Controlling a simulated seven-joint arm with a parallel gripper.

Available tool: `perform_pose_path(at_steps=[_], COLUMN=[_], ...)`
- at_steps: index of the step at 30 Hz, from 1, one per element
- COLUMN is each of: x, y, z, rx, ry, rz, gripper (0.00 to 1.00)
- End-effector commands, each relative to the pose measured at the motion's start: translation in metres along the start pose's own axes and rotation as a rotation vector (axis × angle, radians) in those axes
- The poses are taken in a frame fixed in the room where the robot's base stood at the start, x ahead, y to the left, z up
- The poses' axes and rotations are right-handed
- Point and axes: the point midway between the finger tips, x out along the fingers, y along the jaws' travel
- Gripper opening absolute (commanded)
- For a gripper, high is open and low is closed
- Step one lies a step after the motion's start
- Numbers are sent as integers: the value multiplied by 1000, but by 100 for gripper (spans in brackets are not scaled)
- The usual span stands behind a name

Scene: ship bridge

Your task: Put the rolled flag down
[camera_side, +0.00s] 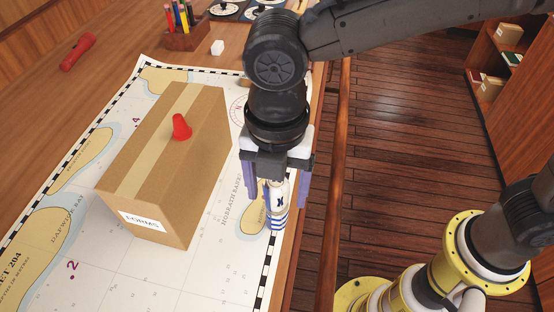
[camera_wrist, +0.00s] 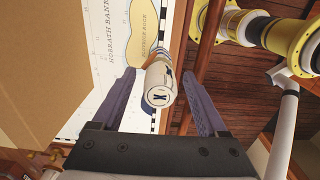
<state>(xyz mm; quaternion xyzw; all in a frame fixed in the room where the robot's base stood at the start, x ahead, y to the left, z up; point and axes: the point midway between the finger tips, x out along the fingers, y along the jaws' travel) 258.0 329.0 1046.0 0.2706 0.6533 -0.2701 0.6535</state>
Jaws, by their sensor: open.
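The rolled flag (camera_side: 279,206) is a white roll with blue stripes and a dark mark. It appears upright at the right edge of the sea chart (camera_side: 90,262), below my gripper. My gripper (camera_side: 274,190) points down and its two purple-grey fingers are spread, one on each side of the flag. In the wrist view, the flag's round end (camera_wrist: 159,92) faces the camera between the open fingers (camera_wrist: 158,76). Gaps show on both sides of that end. I cannot tell whether the flag's lower end touches the chart.
A cardboard box (camera_side: 205,140) with a red cone-shaped piece (camera_side: 181,127) on top stands just left of my gripper. The table's raised wooden edge (camera_side: 330,200) is close on the right.

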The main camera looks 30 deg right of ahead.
Motion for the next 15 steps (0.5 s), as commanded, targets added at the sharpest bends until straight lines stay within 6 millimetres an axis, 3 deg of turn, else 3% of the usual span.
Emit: perform_pose_path(at_steps=[6, 15], x=[-44, -70], y=[1, 0], z=[0, 0], rx=[0, 0], ry=[0, 0], rz=[4, 1], gripper=[76, 76])
